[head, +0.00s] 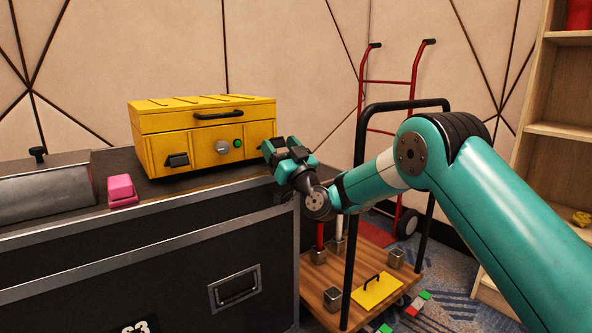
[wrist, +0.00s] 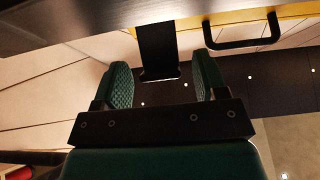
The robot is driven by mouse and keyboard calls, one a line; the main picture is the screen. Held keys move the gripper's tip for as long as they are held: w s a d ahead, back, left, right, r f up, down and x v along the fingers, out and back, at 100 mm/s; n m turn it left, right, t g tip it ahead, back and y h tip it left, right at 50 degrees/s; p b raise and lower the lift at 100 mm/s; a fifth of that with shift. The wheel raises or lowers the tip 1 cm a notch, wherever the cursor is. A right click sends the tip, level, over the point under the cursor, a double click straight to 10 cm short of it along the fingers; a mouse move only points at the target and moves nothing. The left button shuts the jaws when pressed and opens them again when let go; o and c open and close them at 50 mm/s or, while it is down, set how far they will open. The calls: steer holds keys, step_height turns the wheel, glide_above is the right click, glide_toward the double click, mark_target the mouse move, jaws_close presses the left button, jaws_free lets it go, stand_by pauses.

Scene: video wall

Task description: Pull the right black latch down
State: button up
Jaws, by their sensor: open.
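A yellow case (head: 205,135) with a black lid handle (head: 218,114) stands on a black flight case. My gripper (head: 270,150) is at the right end of the front and hides the right latch in the head view. In the wrist view my gripper (wrist: 162,80) is open, with a black flat piece, apparently the right black latch (wrist: 158,50), between its fingers. I cannot tell whether the fingers touch it. The lid handle (wrist: 240,42) shows beside it.
A pink block (head: 122,190) and a grey box (head: 45,185) sit left of the case on the flight case (head: 165,260). A wooden cart (head: 340,290) with black rails stands right, below my arm. A wooden shelf (head: 555,130) is at far right.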

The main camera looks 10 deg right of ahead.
steer(key=b+v, duration=1.7)
steer(key=b, duration=0.2)
